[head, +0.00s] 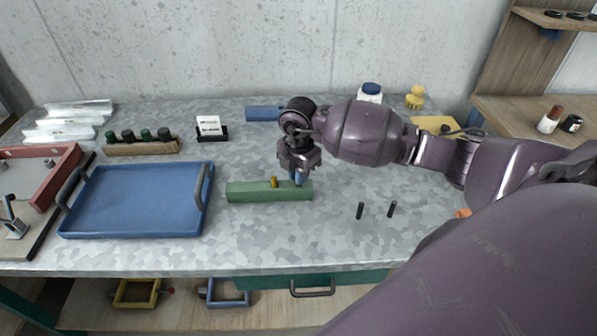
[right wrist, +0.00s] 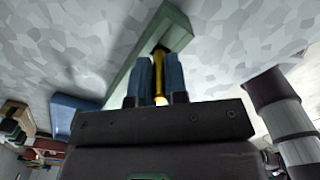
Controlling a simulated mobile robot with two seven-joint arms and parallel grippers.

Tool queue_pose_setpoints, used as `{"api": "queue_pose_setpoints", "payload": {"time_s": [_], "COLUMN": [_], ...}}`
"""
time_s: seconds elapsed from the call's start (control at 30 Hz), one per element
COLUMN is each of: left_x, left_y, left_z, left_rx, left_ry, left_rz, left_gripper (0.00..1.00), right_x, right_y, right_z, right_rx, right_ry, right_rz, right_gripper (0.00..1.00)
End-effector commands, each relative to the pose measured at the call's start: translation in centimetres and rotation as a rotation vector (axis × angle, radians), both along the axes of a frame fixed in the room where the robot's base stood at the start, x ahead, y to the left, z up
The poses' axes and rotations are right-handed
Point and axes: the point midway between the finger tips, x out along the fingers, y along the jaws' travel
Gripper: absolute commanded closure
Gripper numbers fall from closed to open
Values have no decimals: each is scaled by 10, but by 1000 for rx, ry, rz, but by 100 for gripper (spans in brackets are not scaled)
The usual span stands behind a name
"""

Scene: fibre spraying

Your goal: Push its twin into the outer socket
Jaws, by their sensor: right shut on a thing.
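A green block (head: 250,193) lies on the grey table, to the right of the blue tray. A yellow peg (head: 274,182) stands upright near the middle of its top. My right gripper (head: 298,177) points down over the block's right end with its blue fingers close to the top face. In the right wrist view the fingers are shut on a yellow peg (right wrist: 159,75), whose far end is at a dark spot on the green block (right wrist: 172,30). I cannot tell how deep that end sits. In the head view the fingers hide this peg. My left gripper is not in view.
Two small dark pegs (head: 376,210) stand on the table to the right of the block. A blue tray (head: 135,230) with grey handles is at the left. A rack of dark-capped bottles (head: 142,147), a card holder (head: 212,135) and a blue box (head: 264,114) are behind.

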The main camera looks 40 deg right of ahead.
Motion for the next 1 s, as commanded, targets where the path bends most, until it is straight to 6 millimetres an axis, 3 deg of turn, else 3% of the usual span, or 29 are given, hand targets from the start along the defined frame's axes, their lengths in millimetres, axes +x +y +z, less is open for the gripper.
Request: {"api": "queue_pose_setpoints", "payload": {"time_s": [0.83,0.87,1.0], "left_x": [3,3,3], "left_y": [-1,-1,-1], "left_z": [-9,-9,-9], "left_rx": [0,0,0], "left_ry": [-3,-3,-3], "left_rz": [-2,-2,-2], "left_gripper": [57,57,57], "right_x": [0,0,0], "right_y": [0,0,0], "right_z": [-18,-18,-17], "right_rx": [0,0,0], "right_ry": [1,1,1], "right_rz": [0,0,0], "right_gripper": [100,83,62]}}
